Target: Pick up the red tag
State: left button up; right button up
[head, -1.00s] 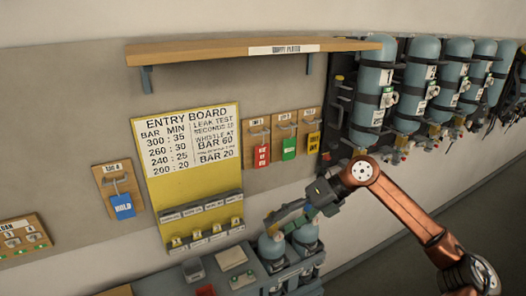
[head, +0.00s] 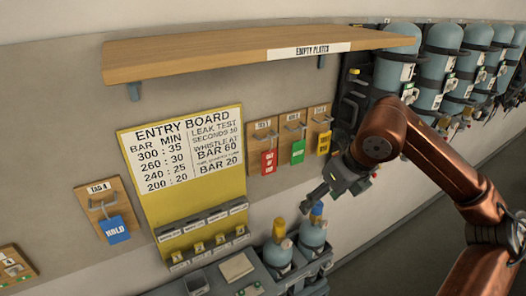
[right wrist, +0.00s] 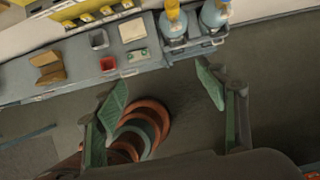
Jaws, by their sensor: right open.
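The red tag (head: 269,161) hangs from a hook on a small wooden board on the wall, just right of the yellow entry board. A green tag (head: 298,151) and a yellow tag (head: 324,143) hang on similar boards to its right. My right gripper (head: 318,194) is below and to the right of the red tag, apart from it. In the right wrist view its two green-padded fingers (right wrist: 166,92) are spread wide with nothing between them. The red tag does not show in the right wrist view. My left gripper is not in view.
The yellow entry board (head: 190,165) and a blue tag (head: 115,229) are to the left. A wooden shelf (head: 240,52) juts out above the tags. Two cylinders with yellow and blue tops (head: 279,248) stand on the bench below. More cylinders (head: 442,60) line the right wall.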

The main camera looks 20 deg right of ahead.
aim_at(268, 158)
jog(key=i, duration=0.9)
